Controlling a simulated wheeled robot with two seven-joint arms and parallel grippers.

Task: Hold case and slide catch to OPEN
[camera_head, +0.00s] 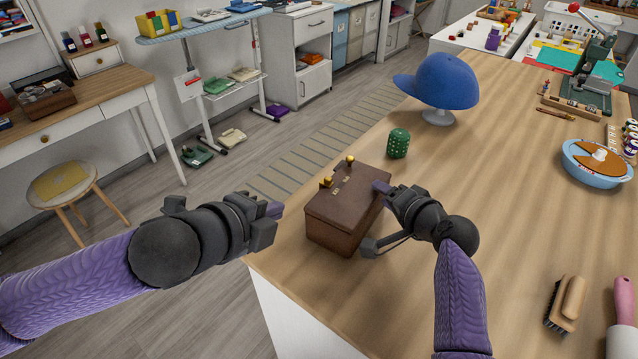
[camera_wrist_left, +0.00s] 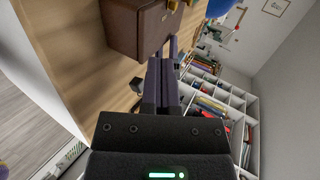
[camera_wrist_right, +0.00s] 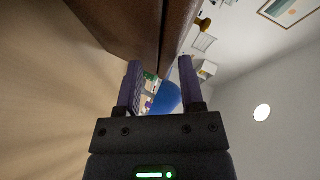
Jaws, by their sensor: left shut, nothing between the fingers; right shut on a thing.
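The case (camera_head: 338,212) is a brown box standing upright at the table's near left edge. Two gold catch pieces (camera_head: 326,182) stick up along its left top edge; which way the catch is set cannot be told. The case also shows in the left wrist view (camera_wrist_left: 130,30) and the right wrist view (camera_wrist_right: 120,25). My right gripper (camera_head: 384,190) is shut on the case's right upper edge; the right wrist view (camera_wrist_right: 160,64) shows a finger on each side. My left gripper (camera_head: 276,210) is shut and empty, left of the case and apart from it.
A green die-like block (camera_head: 398,143) stands just behind the case, and a blue cap (camera_head: 446,80) on a stand is further back. A brush (camera_head: 567,303) and a blue-rimmed bowl (camera_head: 597,165) are at the right. The middle of the table (camera_head: 500,210) is clear.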

